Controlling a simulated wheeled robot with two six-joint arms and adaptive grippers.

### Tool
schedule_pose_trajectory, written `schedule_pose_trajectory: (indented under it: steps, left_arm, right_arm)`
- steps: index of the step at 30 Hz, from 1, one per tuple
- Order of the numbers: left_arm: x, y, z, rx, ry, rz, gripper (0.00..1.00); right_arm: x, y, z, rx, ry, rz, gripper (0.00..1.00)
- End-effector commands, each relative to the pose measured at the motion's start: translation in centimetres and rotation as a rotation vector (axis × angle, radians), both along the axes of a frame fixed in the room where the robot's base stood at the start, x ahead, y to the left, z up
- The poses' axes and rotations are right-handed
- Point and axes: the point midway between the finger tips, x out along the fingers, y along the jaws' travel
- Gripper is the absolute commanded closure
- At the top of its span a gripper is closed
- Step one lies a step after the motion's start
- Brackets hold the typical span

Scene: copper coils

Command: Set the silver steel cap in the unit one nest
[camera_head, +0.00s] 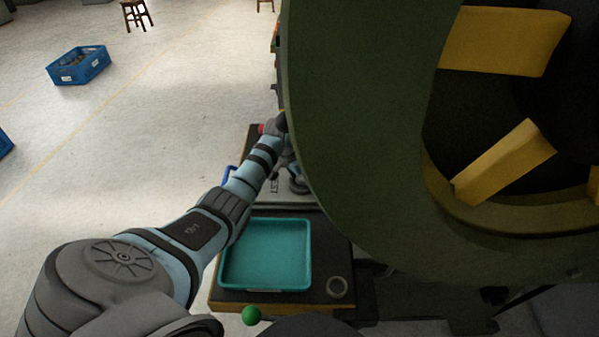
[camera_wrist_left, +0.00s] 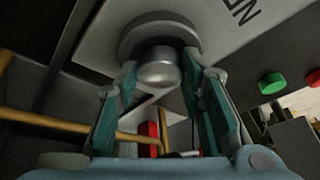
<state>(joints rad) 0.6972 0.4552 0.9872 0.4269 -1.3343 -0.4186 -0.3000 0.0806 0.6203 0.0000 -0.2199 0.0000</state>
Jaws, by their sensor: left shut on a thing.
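In the left wrist view my left gripper (camera_wrist_left: 162,72) has its teal-padded fingers closed on either side of a rounded, shiny silver steel cap (camera_wrist_left: 158,70). Right behind the cap is a round grey nest (camera_wrist_left: 150,32) on a pale plate with part of a printed label. I cannot tell whether the cap touches the nest or is seated in it. In the head view my left arm reaches forward past the tray, and the gripper (camera_head: 295,180) is small and partly hidden by the large dark green reel. My right gripper is not in view.
The large green reel (camera_head: 350,120) with yellow blocks fills the right of the head view. A teal tray (camera_head: 226,285) and a grey ring (camera_head: 337,287) are on the near bench. Green (camera_wrist_left: 271,83) and red (camera_wrist_left: 314,78) buttons sit right of the plate. A blue crate (camera_head: 80,70) stands on open floor.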

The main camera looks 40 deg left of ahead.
Motion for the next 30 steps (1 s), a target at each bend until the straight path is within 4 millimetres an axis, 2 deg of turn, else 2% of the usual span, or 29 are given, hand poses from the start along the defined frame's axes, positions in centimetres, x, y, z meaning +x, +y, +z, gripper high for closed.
schedule_pose_trajectory:
  steps: [8,9,13,23,26,30]
  left_arm:
    - [0.0,-0.1,0.0,0.001,0.001,0.003,0.92]
    - [0.0,-0.1,0.0,0.001,0.001,0.003,0.61]
    - [0.0,-0.1,0.0,0.001,0.001,0.003,0.41]
    - [0.0,-0.1,0.2,0.002,-0.001,0.003,0.41]
    - [-0.3,-0.1,0.8,0.001,-0.002,0.004,0.41]
    - [-1.2,-0.1,3.0,0.006,-0.002,0.001,0.41]
  right_arm:
    - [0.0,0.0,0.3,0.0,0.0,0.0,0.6]
    - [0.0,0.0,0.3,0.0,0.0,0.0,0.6]
    - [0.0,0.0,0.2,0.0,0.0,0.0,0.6]
    - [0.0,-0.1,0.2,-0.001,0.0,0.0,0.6]
    - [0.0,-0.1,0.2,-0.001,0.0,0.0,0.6]
    - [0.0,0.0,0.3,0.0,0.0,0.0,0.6]
